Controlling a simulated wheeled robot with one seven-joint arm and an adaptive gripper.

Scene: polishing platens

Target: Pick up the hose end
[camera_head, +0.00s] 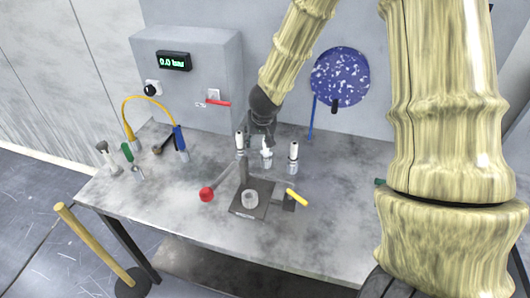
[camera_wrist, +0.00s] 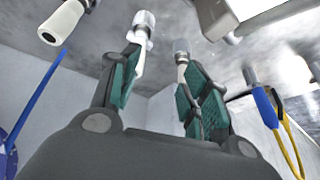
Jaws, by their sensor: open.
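The yellow hose (camera_head: 147,98) arcs over the back left of the grey bench. Its blue end (camera_head: 179,138) points down to the bench top, over a small grey fitting. In the wrist view, the blue end (camera_wrist: 264,107) and the yellow hose (camera_wrist: 291,150) are at the right, outside my fingers. My gripper (camera_head: 266,139) is above the middle of the bench, well to the right of the hose end. In the wrist view, my gripper (camera_wrist: 158,75) is open, with green pads apart and nothing held between them.
White-topped cylinders (camera_head: 293,157) stand on the bench near my gripper. A dark-based lever stand (camera_head: 248,211) with a red knob (camera_head: 206,194) is in front. A grey box (camera_head: 187,75) with a pressure display is behind. A speckled blue disc (camera_head: 340,78) is on the wall.

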